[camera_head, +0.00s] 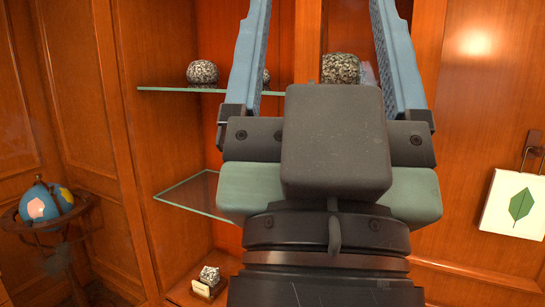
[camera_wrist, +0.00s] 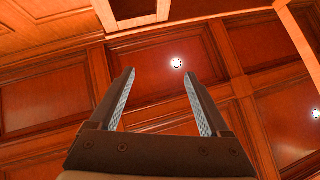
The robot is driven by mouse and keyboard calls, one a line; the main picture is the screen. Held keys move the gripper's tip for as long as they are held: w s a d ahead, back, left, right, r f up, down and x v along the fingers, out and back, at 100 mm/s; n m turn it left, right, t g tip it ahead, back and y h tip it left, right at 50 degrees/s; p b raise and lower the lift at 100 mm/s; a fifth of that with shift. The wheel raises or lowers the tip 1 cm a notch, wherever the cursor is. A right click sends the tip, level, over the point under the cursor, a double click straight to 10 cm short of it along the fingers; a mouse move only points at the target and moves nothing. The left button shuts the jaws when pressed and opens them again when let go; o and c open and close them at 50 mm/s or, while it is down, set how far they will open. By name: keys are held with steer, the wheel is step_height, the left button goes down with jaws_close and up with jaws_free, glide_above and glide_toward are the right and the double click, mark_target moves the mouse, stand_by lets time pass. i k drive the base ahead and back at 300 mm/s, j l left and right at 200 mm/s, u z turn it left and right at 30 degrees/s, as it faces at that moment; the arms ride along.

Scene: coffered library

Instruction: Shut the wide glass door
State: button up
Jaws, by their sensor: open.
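My gripper (camera_head: 320,8) is open and points up in the middle of the head view, in front of a wooden cabinet (camera_head: 167,130). Its two blue-grey fingers stand wide apart with nothing between them. In the wrist view my gripper (camera_wrist: 160,73) is also open and empty, facing a coffered wooden ceiling (camera_wrist: 160,50). I cannot clearly pick out the wide glass door in either view. Clear glass shows as an upper shelf (camera_head: 165,90) and a lower pane (camera_head: 188,192), which looks like another shelf. My gripper and wrist hide much of the cabinet.
Speckled stones (camera_head: 202,73) sit on the upper shelf. A small specimen with a label (camera_head: 208,281) stands low in the cabinet. A globe (camera_head: 38,204) on a stand is at the left. A leaf picture (camera_head: 514,204) hangs at the right. The ceiling has lights (camera_wrist: 176,63).

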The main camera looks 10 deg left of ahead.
mark_target(100, 15)
steer(key=k+j+z, duration=0.1)
steer(key=j+z, duration=0.3)
steer(key=k+j+z, duration=0.15)
steer(key=j+z, duration=0.25)
steer(key=j, duration=0.15)
steer(key=k+j, duration=0.2)
steer(key=j, duration=0.25)
steer(key=k+j+z, duration=0.15)
steer(key=j, duration=0.3)
steer(key=k+j, duration=0.2)
steer(key=j, duration=0.25)
steer(key=k+j+z, duration=0.15)
steer(key=j, duration=0.3)
steer(key=k+j, duration=0.5)
steer(key=j, duration=0.15)
steer(key=k+j, duration=0.15)
steer(key=j, duration=0.25)
steer(key=k+j, duration=0.2)
steer(key=j, duration=0.15)
steer(key=k+j, duration=0.2)
steer(key=j, duration=0.2)
steer(key=k+j, duration=0.2)
steer(key=j, duration=0.15)
steer(key=i+j+z, duration=0.25)
steer(key=i+j, duration=0.7)
